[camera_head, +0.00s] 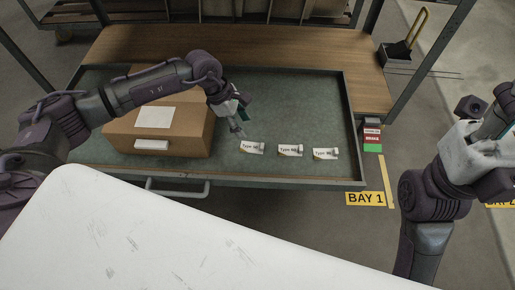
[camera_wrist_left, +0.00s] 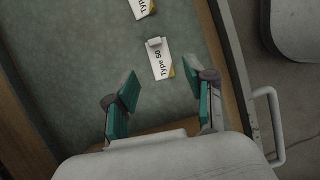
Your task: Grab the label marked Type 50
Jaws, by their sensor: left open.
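The Type 50 label (camera_wrist_left: 160,60) is a small white card with a yellow corner and a pale tab, lying flat in the tray. My left gripper (camera_head: 239,131) is open just behind and left of this label. In the left wrist view its teal fingers (camera_wrist_left: 160,82) are apart and empty, with the label just beyond the tips. My right gripper (camera_head: 506,128) is partly cut off at the right edge.
Two similar labels, a middle one (camera_head: 290,151) and a right one (camera_head: 325,154), lie to the right in the tray (camera_head: 235,180). A cardboard box (camera_head: 190,140) stands left, under my left arm. A handle (camera_head: 178,190) sticks out in front. The tray behind the labels is clear.

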